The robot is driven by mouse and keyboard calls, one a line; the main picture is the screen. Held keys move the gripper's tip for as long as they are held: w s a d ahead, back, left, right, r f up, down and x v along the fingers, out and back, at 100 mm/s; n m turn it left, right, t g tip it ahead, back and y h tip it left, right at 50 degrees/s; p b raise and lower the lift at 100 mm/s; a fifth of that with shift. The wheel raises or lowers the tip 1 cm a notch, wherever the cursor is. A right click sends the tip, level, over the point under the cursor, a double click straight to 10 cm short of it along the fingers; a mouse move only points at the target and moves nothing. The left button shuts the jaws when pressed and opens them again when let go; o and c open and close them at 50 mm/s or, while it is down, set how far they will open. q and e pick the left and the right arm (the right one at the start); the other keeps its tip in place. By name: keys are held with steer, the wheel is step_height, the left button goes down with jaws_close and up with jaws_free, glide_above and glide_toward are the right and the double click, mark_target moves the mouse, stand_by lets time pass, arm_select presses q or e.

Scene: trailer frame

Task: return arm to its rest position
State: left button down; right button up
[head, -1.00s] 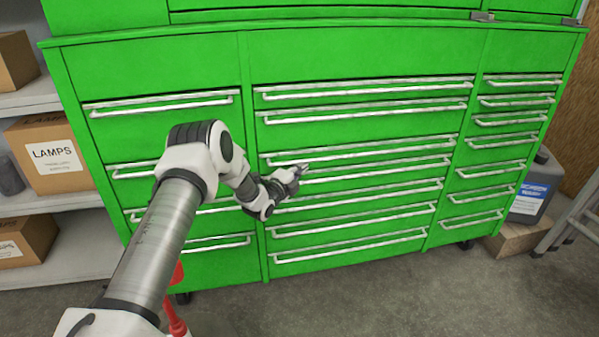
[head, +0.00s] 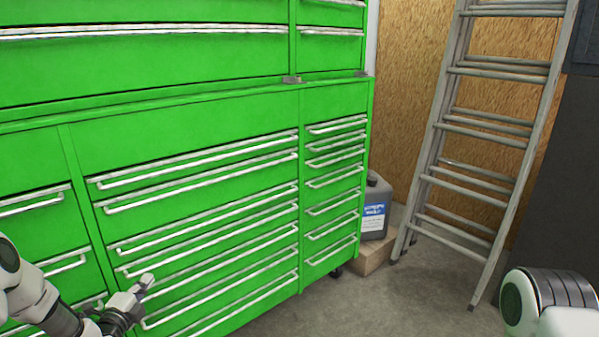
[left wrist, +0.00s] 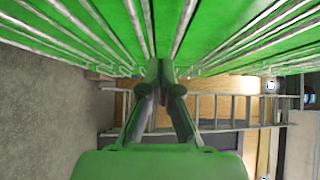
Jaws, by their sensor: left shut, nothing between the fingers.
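My left gripper (head: 146,283) is at the lower left of the head view, in front of the lower middle drawers of the green tool cabinet (head: 215,122). It is shut and empty. In the left wrist view the fingers of the left gripper (left wrist: 166,70) meet, close to the drawer fronts and handles. I cannot tell whether they touch the cabinet. Part of my right arm (head: 535,305) shows at the lower right of the head view, its gripper out of view. The cabinet drawers in view look closed.
A grey ladder (head: 485,130) leans to the right of the cabinet. A grey jug with a blue label (head: 375,205) stands on a cardboard box (head: 372,258) by the cabinet's right side. The floor (head: 400,300) in front is clear.

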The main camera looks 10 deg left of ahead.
arm_select(q)
steer(key=s+d+f+m+g+h, duration=0.1)
steer(key=s+d+f+g+h, duration=0.1)
steer(key=d+f, duration=0.45)
steer(key=s+d+f+g+h, duration=0.1)
steer(key=s+d+f+g, duration=0.15)
steer(key=d, duration=0.75)
steer(key=s+d+f+n+g, duration=0.3)
steer(key=s+d+f+g, duration=0.1)
steer(key=s+d+f, duration=0.4)
steer(key=s+f+n+g+y, duration=0.25)
steer(key=s+n+g, duration=0.65)
steer(key=s+n, duration=1.25)
steer(key=s+r+m+p, duration=0.2)
steer(key=r+p, duration=0.5)
steer(key=s+r+m+p, duration=0.2)
steer(key=r+m+p, duration=0.1)
steer(key=r+p, duration=0.4)
steer(key=shift+s+p, duration=0.35)
steer(key=shift+s, duration=0.05)
steer(key=shift+m+h, duration=0.25)
